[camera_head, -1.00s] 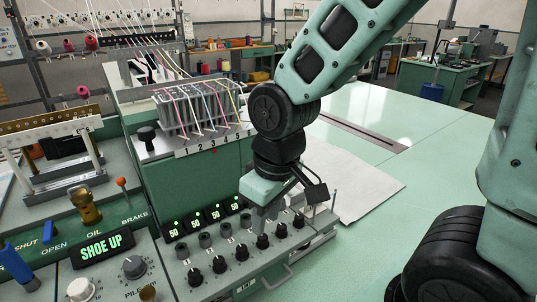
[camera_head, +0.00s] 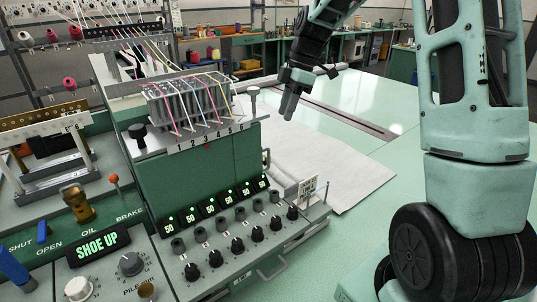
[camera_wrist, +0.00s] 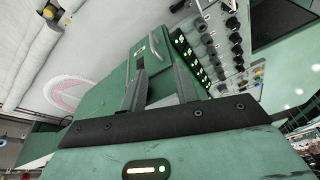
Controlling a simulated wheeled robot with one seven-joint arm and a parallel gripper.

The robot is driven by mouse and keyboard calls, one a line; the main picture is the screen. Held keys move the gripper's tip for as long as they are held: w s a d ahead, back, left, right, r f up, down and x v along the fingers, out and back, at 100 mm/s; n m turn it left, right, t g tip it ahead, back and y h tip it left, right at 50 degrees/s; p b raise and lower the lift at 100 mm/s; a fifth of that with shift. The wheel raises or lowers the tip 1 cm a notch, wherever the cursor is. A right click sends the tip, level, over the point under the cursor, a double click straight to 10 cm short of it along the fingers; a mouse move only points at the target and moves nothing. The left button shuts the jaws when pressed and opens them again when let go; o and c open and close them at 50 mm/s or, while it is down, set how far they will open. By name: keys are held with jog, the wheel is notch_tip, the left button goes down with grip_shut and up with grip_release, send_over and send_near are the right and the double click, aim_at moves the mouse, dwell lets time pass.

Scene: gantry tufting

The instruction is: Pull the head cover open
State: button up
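The head cover is the green front and side of the tufting head (camera_head: 200,175), below the numbered thread plate, and it looks shut. A small pull handle (camera_head: 267,158) stands on its right side. In the wrist view the green cover (camera_wrist: 155,75) lies ahead, with the silver handle (camera_wrist: 140,53) near the fingertips. My gripper (camera_head: 287,108) hangs above and right of the head, over the table, apart from the cover. In the wrist view its two grey fingers (camera_wrist: 158,66) are spread with nothing between them.
Threads and tensioners (camera_head: 190,100) rise above the head. A knob panel (camera_head: 235,240) with lit displays juts out below. A lit SHOE UP sign (camera_head: 97,243) is at left. White cloth (camera_head: 335,165) covers the table on the right, with clear table beyond.

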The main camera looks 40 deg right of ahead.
aim_at(268, 154)
jog(key=a+f+p, duration=0.1)
jog(key=f, duration=0.4)
jog(key=w+a+f+n+p, duration=0.1)
jog(key=f+p, duration=0.1)
jog(key=f, duration=0.2)
jog(key=w+a+f+n+p, duration=0.1)
jog(key=a+f+p, duration=0.1)
jog(key=f, duration=0.3)
jog(key=shift+w+a+f+y, duration=0.1)
jog(key=shift+w+f+y, duration=0.2)
jog(key=shift+y, duration=0.1)
grip_shut()
